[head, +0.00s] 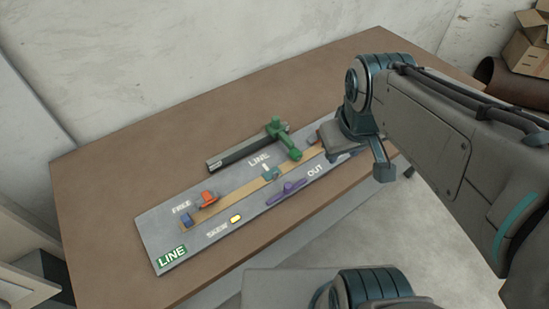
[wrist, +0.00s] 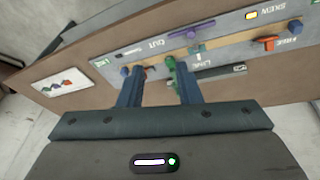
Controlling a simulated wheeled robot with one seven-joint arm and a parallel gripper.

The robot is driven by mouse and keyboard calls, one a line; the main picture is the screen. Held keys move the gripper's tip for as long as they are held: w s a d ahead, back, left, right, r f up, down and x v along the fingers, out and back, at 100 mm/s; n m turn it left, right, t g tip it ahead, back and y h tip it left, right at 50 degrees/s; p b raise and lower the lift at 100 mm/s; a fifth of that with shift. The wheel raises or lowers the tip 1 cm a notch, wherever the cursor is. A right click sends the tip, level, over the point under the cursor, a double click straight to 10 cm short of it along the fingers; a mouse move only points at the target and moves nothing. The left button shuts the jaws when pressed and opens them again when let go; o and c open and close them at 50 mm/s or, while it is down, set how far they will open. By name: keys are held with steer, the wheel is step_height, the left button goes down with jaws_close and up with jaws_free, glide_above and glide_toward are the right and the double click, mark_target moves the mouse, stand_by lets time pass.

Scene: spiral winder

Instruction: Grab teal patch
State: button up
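A small teal patch (head: 270,174) sits on the tan strip (head: 235,195) of the grey LINE board, near the middle of the board. It also shows small in the wrist view (wrist: 195,49), beyond the fingers. My gripper (wrist: 157,80) is open, with its two blue fingers apart and no held object visible between them. In the head view my gripper (head: 382,172) is over the right end of the board, to the right of the patch and apart from it. My arm hides that end of the board.
A green lever (head: 284,135) by a dark bar stands behind the patch. A purple handle (head: 286,193) lies in front of it, an orange-red part (head: 208,198) to its left. A yellow light (head: 236,218) is near the front. The brown table (head: 110,170) is clear at left.

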steer(key=w+a+f+n+g+b, duration=0.2)
steer(key=w+a+f+n+b, duration=0.2)
steer(key=w+a+f+n, duration=0.45)
steer(key=n+g+b, duration=0.1)
steer(key=n+b, duration=0.3)
steer(key=n, duration=0.9)
glide_above(275, 169)
steer(key=s, duration=0.3)
step_height(275, 169, down, 7)
steer(key=f, duration=0.8)
steer(key=shift+w+a, duration=0.1)
steer(key=shift+a, duration=0.2)
steer(key=shift+s+d+f+p, duration=0.15)
steer(key=shift+f+p, duration=0.05)
steer(key=shift+f, duration=1.15)
steer(key=shift+s+d+f+p, duration=0.1)
steer(key=shift+d+f+p, duration=0.1)
steer(key=shift+f, duration=1.15)
jaws_close()
